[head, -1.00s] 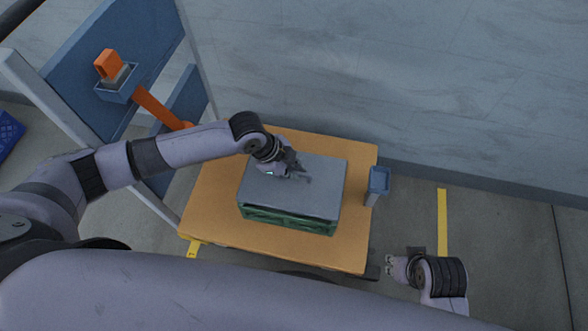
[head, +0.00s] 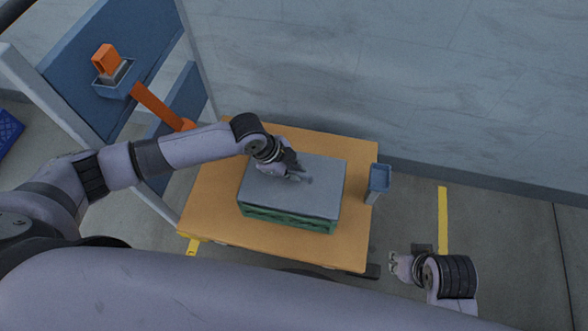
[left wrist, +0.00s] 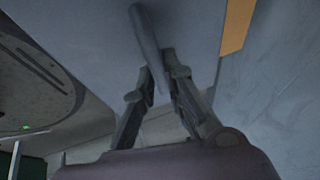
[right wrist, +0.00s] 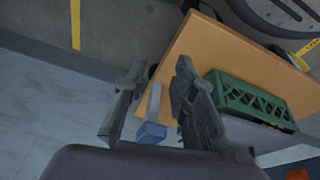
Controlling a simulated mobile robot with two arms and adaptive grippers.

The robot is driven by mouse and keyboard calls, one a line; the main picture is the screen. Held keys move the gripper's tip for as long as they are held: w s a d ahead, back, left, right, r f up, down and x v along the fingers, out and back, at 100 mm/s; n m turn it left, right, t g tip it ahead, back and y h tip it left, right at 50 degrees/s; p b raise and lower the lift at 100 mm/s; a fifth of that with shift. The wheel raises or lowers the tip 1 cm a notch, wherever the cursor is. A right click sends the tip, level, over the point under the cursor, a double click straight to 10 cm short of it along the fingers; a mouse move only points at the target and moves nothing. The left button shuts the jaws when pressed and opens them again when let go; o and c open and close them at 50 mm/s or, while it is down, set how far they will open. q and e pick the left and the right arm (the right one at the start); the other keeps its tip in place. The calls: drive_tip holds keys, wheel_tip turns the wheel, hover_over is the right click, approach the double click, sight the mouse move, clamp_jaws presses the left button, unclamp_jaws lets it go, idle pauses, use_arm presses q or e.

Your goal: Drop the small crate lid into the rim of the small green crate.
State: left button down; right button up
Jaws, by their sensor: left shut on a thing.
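The small crate lid (head: 300,187) is a flat grey panel over the top of the small green crate (head: 290,218), on the orange-topped table. My left gripper (head: 299,178) is shut on the lid's bar-like handle, which shows between the fingers in the left wrist view (left wrist: 146,50). The lid covers the crate's opening and hides most of its rim. I cannot tell whether it is seated in the rim or just above it. The crate's lattice side shows in the right wrist view (right wrist: 248,97). My right gripper (head: 392,266) is open and empty, off the table's front right corner.
The orange tabletop (head: 215,205) has free room around the crate. A blue panel (head: 110,60) with an orange lever (head: 158,108) stands at the left. A grey wall (head: 400,90) runs behind.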

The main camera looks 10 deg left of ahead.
drive_tip(key=shift+f, duration=0.1)
drive_tip(key=shift+f, duration=0.45)
use_arm(q)
drive_tip(key=shift+p, duration=0.35)
use_arm(e)
drive_tip(key=shift+w+a+f, duration=0.1)
drive_tip(key=shift+w+f, duration=0.2)
drive_tip(key=shift+f, duration=0.25)
drive_tip(key=shift+f, duration=0.1)
drive_tip(key=shift+s+f, duration=0.1)
drive_tip(key=shift+f, duration=0.15)
drive_tip(key=shift+f, duration=0.1)
idle(0.3)
